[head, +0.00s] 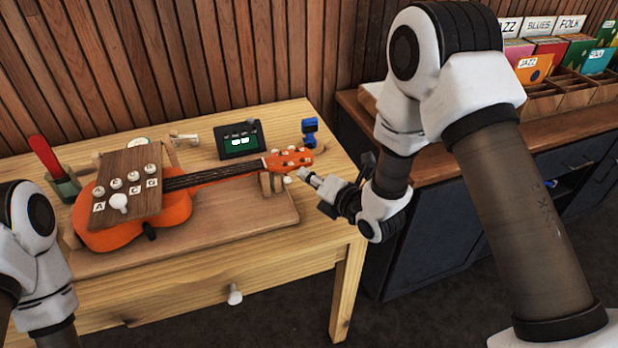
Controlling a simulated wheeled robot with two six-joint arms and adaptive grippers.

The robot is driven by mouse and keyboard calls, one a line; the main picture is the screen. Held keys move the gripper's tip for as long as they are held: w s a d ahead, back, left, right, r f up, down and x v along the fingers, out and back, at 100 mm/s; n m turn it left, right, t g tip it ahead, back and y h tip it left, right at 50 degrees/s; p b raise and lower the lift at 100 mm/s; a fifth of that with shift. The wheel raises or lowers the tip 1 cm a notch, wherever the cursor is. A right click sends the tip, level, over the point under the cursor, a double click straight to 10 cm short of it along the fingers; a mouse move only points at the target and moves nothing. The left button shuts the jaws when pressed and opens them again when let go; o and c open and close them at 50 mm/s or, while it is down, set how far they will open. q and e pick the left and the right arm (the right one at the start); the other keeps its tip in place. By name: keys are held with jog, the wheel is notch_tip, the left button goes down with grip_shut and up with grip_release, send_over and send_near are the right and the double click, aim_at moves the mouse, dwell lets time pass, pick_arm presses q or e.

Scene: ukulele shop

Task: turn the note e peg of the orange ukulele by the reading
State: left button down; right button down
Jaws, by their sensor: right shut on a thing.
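The orange ukulele (200,190) lies on a wooden board on the table, its headstock (287,160) to the right. Small pale pegs stand on the headstock; one peg (287,180) shows at its near edge. Which peg is the E peg cannot be told. My right gripper (334,191) is shut on a pale grey cylindrical tool (312,179). The tool's tip points at the headstock and appears just right of it, apart from the pegs. A dark tuner (238,141) with a lit green screen stands behind the neck; its reading is too small to tell. My left gripper is out of view.
A brown panel (131,166) with knobs and letter labels covers much of the ukulele's body. A cup (66,187) with a red-handled item stands left, a blue object (309,127) behind the headstock. A dark cabinet (440,230) with record crates is at right.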

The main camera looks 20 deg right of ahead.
jog(key=shift+n, duration=0.3)
jog(key=c, duration=1.2)
grip_release()
jog(key=shift+c, duration=0.2)
jog(key=v, duration=0.7)
jog(key=shift+s+d+r, duration=0.1)
jog(key=shift+s+d, duration=0.05)
jog(key=shift+s, duration=0.15)
jog(key=shift+w, duration=0.1)
